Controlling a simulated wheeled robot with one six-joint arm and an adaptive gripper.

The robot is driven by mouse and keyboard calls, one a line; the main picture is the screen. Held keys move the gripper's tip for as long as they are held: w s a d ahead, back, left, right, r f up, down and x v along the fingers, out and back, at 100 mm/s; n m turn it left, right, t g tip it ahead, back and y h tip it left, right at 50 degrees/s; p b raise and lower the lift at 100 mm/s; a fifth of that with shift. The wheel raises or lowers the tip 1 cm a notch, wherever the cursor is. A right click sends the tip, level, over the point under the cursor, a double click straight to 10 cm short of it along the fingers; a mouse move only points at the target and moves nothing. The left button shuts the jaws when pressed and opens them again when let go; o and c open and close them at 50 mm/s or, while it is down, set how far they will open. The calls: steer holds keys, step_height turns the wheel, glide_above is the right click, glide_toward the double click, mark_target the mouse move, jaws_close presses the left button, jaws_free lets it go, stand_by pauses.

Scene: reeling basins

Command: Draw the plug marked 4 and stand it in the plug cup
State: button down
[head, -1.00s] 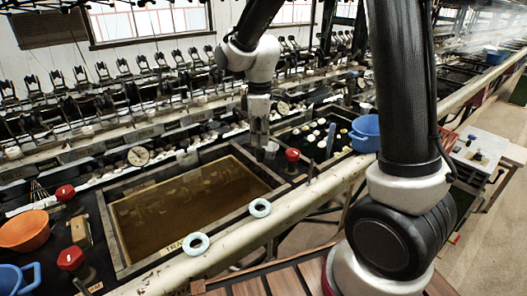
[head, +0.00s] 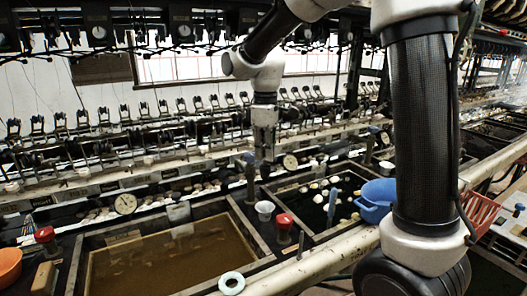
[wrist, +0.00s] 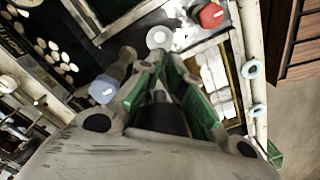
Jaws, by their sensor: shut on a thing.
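My gripper (head: 267,154) hangs upright over the divider between two basins, above a small white cup (head: 264,209), and apart from it. In the wrist view my green-padded fingers (wrist: 158,62) are closed in on a narrow pale piece (wrist: 161,93), which I take to be the plug. It is mostly hidden and no number can be read. The white cup shows just past the fingertips (wrist: 160,37). A blue-grey topped post (head: 250,172) stands behind the cup; in the wrist view its top (wrist: 102,90) is just left of my fingers.
A red knob (head: 284,221) stands right beside the cup. A brown-water basin (head: 100,240) lies left; a dark basin with pale cocoons (head: 303,183) lies right, with a blue pot (head: 376,198) on its edge. A pale ring (head: 231,283) lies on the front rail.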

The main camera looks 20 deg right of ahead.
step_height(320, 180, down, 10)
steer(key=shift+r, duration=0.15)
stand_by(0.5)
steer(key=shift+f, duration=0.25)
stand_by(1.1)
steer(key=shift+f, duration=0.6)
steer(key=shift+f, duration=0.2)
steer(key=shift+f, duration=0.5)
steer(key=shift+f, duration=0.7)
stand_by(0.7)
steer(key=c, duration=1.5)
jaws_free()
step_height(320, 180, up, 12)
